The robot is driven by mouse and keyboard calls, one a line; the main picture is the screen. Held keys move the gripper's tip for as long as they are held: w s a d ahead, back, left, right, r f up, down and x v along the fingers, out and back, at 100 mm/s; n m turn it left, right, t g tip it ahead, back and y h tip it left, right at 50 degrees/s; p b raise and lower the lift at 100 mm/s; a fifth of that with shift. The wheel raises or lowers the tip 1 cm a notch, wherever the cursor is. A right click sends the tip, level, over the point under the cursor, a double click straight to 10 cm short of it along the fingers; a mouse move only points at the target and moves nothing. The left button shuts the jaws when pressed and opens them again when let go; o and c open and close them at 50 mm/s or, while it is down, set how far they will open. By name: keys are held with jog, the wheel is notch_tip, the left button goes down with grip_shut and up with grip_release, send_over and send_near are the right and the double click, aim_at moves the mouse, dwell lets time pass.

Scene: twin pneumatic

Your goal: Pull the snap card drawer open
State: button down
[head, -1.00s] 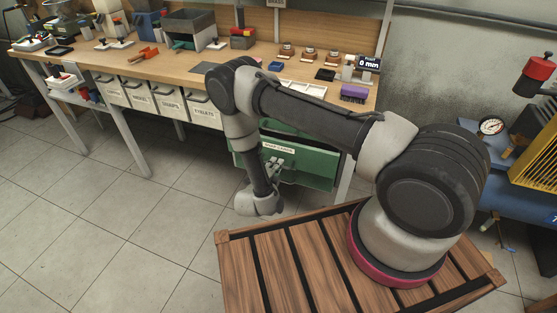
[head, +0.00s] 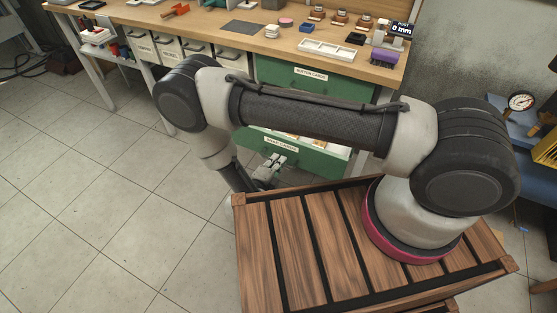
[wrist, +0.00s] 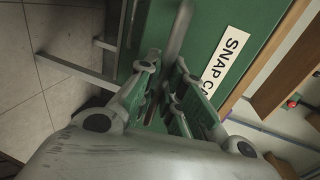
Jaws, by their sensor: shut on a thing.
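The snap card drawer (head: 315,164) is a green drawer low under the bench, labelled "SNAP CARDS". In the head view it stands out from the cabinet, and pale contents show above its front, partly hidden by my arm. In the wrist view its green front (wrist: 212,30) and white label (wrist: 226,58) are close. A grey bar handle (wrist: 180,30) runs in between my fingers. My gripper (wrist: 167,88) is shut on this handle; it also shows in the head view (head: 270,165) in front of the drawer.
A second green drawer (head: 340,86), labelled "BUTTON CARDS", is above it and looks shut. My wooden-slatted base lies close in front. A bench leg (head: 366,160) stands at right. The tiled floor (head: 110,200) at left is clear.

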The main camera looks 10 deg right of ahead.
jog(key=shift+s+a, duration=0.25)
jog(key=c, duration=1.5)
grip_release()
